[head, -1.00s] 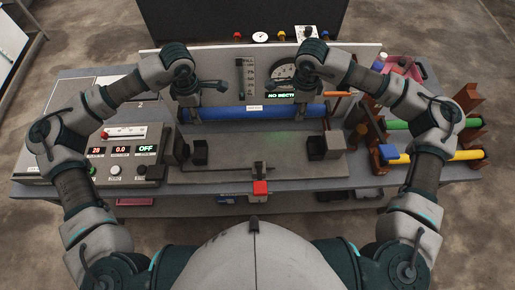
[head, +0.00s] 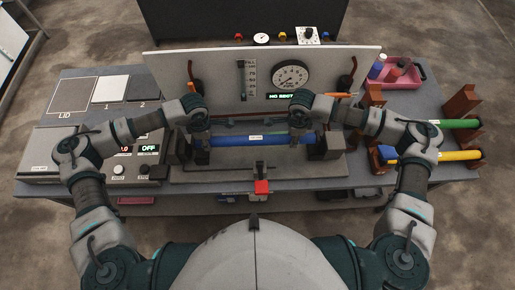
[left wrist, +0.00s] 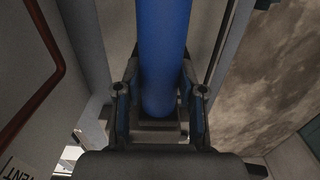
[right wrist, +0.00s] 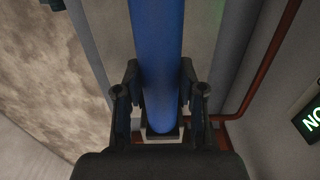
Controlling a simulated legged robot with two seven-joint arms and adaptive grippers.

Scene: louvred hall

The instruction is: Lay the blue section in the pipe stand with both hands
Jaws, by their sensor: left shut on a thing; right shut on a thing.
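The blue section (head: 270,140) is a straight blue pipe with a small white label, held level left to right. My left gripper (head: 201,135) is shut on its left part, and the left wrist view shows the pipe (left wrist: 163,60) between the fingers. My right gripper (head: 301,131) is shut near its right end; the pipe (right wrist: 155,50) also runs between those fingers. The pipe lies between the dark end blocks of a grey bench fixture (head: 260,176); I cannot tell whether it touches them. A brown rack (head: 461,99) at the right holds a green pipe (head: 458,124) and a yellow pipe (head: 455,155).
A backboard with a round gauge (head: 290,76) and a green-lit display stands behind the fixture. A control box (head: 130,165) is left, partly behind my left arm. A pink tray (head: 405,73) with bottles is back right.

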